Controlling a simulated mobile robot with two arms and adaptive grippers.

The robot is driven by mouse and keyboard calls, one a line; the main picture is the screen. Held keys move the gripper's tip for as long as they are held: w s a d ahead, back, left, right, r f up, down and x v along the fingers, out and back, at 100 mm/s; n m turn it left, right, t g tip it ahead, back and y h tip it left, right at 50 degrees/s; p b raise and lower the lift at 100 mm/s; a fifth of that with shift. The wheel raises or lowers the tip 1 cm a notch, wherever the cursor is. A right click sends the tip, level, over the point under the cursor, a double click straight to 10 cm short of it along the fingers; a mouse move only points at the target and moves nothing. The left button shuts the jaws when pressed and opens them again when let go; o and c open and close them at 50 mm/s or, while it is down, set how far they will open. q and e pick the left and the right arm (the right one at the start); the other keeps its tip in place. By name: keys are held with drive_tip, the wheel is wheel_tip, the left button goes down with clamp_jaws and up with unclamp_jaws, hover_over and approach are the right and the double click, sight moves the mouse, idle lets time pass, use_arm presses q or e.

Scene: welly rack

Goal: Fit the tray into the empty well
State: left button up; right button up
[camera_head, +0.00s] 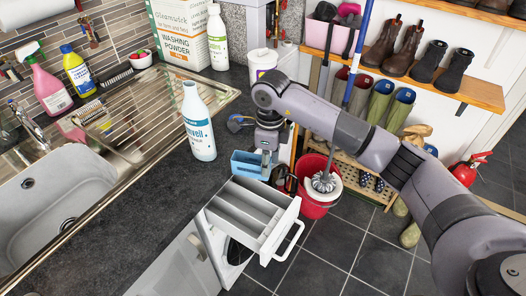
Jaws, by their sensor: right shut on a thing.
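My right gripper (267,157) reaches down from the right, beside the counter edge. It is shut on a small blue tray (245,168), which it holds at the far end of an open white drawer (281,236). The drawer has several long grey-white wells (246,207) side by side, and I see nothing in them. I cannot tell whether the blue tray touches the drawer or hangs above it. The gripper's fingertips partly cover the tray. My left gripper is not in view.
A red bucket (318,200) with a mop (324,181) stands on the floor to the right. A shelf (440,83) with boots is at the back right.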

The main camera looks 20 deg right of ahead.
drive_tip(key=shift+d+f+m, duration=0.2)
drive_tip(key=shift+f+m, duration=0.1)
drive_tip(key=shift+f, duration=0.35)
drive_tip(key=shift+f+m, duration=0.15)
drive_tip(key=shift+m, duration=0.15)
drive_tip(key=shift+a+f+m, duration=0.1)
drive_tip(key=shift+f+m, duration=0.15)
drive_tip(key=shift+m, duration=0.25)
drive_tip(key=shift+f, duration=0.1)
drive_tip(key=shift+w+d+f+m, duration=0.2)
drive_tip(key=shift+w+f+m, duration=0.1)
drive_tip(key=shift+m, duration=0.4)
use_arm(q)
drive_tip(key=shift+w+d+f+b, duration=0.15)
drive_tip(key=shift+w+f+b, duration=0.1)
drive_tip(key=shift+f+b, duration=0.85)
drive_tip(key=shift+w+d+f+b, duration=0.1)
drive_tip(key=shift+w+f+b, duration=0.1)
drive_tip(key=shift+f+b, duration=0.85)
use_arm(e)
drive_tip(key=shift+f, duration=2.9)
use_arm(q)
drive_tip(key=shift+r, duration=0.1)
